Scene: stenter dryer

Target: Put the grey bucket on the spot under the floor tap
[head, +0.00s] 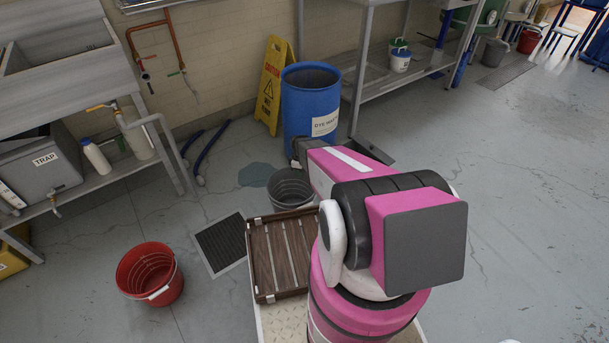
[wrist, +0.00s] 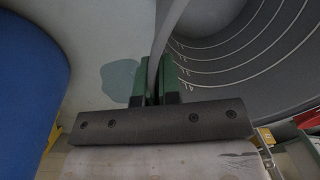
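The grey bucket (head: 290,188) is upright by the blue drum, partly hidden by my arm; I cannot tell whether its base touches the floor. In the wrist view its ringed inside (wrist: 235,50) fills the right. My gripper (wrist: 154,82) has its green fingers close on both sides of the bucket's rim, seemingly clamped on it. Copper pipes with small taps (head: 183,78) are on the back wall. A dark wet patch (head: 256,174) lies on the floor beside the bucket. I cannot tell which tap is the floor tap.
A blue drum (head: 311,110) and yellow caution sign (head: 271,88) stand behind the bucket. A red bucket (head: 150,275), floor grate (head: 220,243) and wooden slatted tray (head: 280,258) are nearer. Blue hoses (head: 210,150) lie near the sink stand.

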